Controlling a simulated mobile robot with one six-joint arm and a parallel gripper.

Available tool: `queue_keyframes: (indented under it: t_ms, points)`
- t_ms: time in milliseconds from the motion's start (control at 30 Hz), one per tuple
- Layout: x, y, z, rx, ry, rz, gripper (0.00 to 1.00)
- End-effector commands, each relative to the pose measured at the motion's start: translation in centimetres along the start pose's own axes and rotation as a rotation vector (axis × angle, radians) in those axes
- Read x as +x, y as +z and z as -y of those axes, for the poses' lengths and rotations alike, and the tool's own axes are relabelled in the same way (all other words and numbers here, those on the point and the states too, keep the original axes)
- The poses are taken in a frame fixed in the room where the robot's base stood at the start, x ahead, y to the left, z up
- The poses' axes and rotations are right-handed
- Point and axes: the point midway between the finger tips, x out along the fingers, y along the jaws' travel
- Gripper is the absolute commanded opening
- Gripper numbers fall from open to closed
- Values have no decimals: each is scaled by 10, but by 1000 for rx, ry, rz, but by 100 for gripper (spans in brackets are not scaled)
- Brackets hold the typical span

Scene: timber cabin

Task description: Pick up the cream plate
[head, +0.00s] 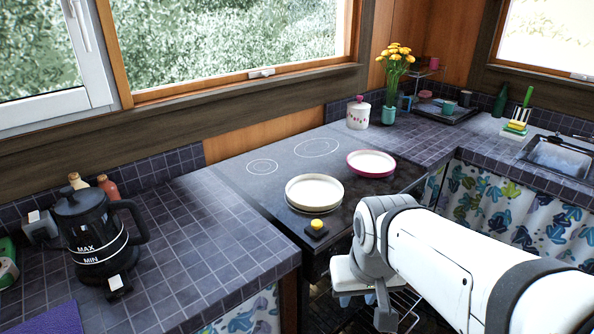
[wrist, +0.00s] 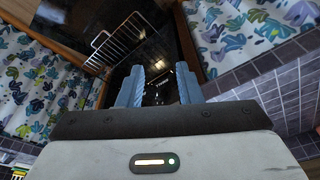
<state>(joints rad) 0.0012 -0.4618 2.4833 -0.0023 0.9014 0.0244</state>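The cream plate (head: 314,189) lies on the dark stovetop (head: 262,190) in the head view, near its front. A darker rim shows under it; I cannot tell whether that is a second dish. A pink-rimmed plate (head: 371,162) lies behind it to the right. My gripper (head: 357,299) is low in front of the stove, below and to the right of the cream plate and apart from it. In the wrist view my gripper (wrist: 159,88) has its two blue fingers spread with nothing between them. The plate does not show in the wrist view.
A small black block with a yellow button (head: 317,227) sits by the plate's front edge. A white canister (head: 358,113) and a flower pot (head: 389,115) stand behind. A black kettle (head: 92,229) stands on the left counter. A wire rack (wrist: 118,42) is near my gripper.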

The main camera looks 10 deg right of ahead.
Motion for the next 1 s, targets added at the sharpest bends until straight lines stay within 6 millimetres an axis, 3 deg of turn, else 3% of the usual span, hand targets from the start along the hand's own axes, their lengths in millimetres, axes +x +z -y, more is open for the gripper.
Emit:
queue_keyframes:
  t_ms: [167, 333, 500, 767, 1000]
  points:
    - [-18, -45, 9, 157, 1, 23, 32]
    - [-30, -111, 10, 407, 12, 54, 32]
    - [-29, -174, 12, 664, 30, 84, 32]
    - [-5, -264, 16, 1055, 73, 121, 32]
    - [36, -332, 19, 1411, 127, 145, 32]
